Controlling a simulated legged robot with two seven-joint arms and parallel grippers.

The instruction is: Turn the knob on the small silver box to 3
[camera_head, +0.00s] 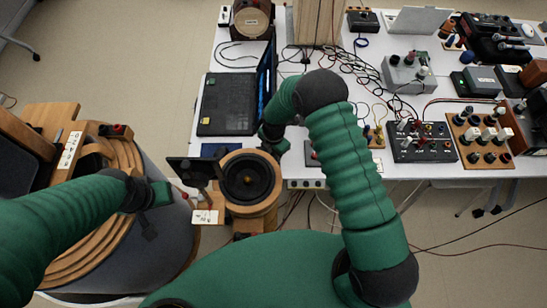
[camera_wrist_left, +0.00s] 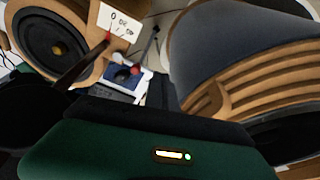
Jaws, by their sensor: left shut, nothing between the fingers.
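A small silver-grey box (camera_head: 408,72) with several knobs or posts on top stands on the white table at the upper right in the head view. Its dial marks are too small to read. My right gripper (camera_head: 272,143) is at the table's front edge, just above the round speaker (camera_head: 248,178) and well left of the box; its fingers are too dark to judge. My left gripper (camera_head: 166,194) is shut and empty, left of the speaker and away from the box. The left wrist view shows my green hand, with the speaker (camera_wrist_left: 50,45) at upper left.
A laptop (camera_head: 228,105) lies left of my right forearm. Cables (camera_head: 370,75) tangle left of the silver box. A black panel (camera_head: 422,142) and a wooden board with knobs (camera_head: 482,138) stand along the front edge. A large drum with wooden rings (camera_head: 120,215) fills the lower left.

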